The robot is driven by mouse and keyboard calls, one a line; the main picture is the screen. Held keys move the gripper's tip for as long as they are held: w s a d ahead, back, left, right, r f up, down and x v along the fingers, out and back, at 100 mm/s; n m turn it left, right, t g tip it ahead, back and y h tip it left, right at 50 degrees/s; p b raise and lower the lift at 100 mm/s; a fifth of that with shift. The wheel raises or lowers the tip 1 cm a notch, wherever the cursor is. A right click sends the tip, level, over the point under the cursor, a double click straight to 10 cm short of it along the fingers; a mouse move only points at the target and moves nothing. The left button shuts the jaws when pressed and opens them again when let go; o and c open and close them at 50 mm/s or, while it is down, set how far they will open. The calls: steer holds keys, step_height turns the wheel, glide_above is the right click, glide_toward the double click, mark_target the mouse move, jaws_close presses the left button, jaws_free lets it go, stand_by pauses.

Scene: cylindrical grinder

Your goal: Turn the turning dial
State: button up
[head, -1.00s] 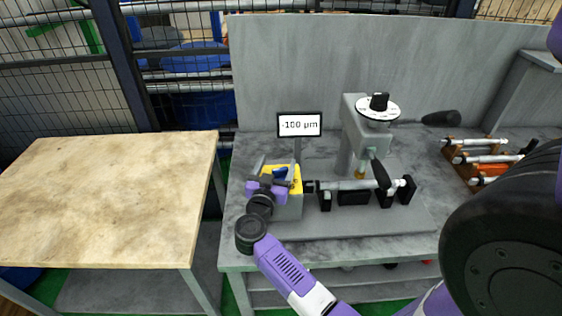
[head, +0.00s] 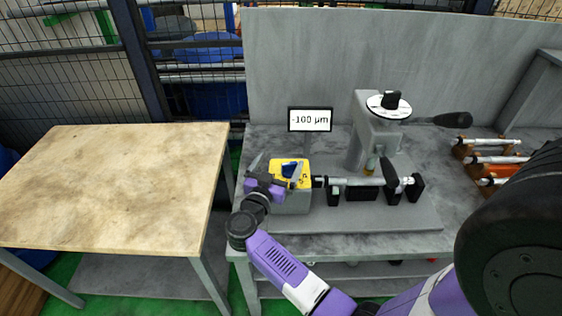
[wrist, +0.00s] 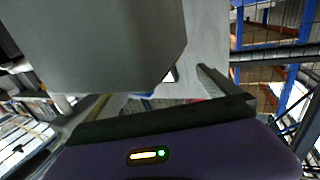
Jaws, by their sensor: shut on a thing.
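One finger is left of the box, the other over the yellow top. In the wrist view the grey box (wrist: 95,40) fills the upper left and hides the dial and part of one finger; the other finger (wrist: 222,84) shows beside it. The display (head: 310,119) reads -100 µm.
A white dial with a black knob (head: 390,100) tops the grinder's column. A shaft (head: 355,181) lies right of the box. Several more shafts rest on a rack (head: 462,150) at the right. A bare wooden-topped table (head: 110,185) stands at the left. A grey panel (head: 420,55) rises behind.

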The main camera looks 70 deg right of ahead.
steer(key=w+a, duration=0.1)
steer(key=w+t, duration=0.1)
steer(key=w+a+r+n+t+p, duration=0.1)
steer(key=w, duration=0.1)
steer(key=shift+a, duration=0.3)
steer(key=shift+f, duration=0.15)
steer(key=shift+s+a, duration=0.15)
steer(key=shift+a, duration=0.15)
steer(key=shift+m+g, duration=0.4)
steer(key=shift+g, duration=0.4)
steer(key=s+a, duration=0.2)
steer(key=a, duration=0.1)
steer(key=s+a+b, duration=0.1)
steer(key=shift+s+a+f, duration=0.1)
steer(key=shift+a+f, duration=0.2)
steer(key=c, duration=0.7)
steer(key=shift+s+a, duration=0.1)
steer(key=shift+s, duration=0.2)
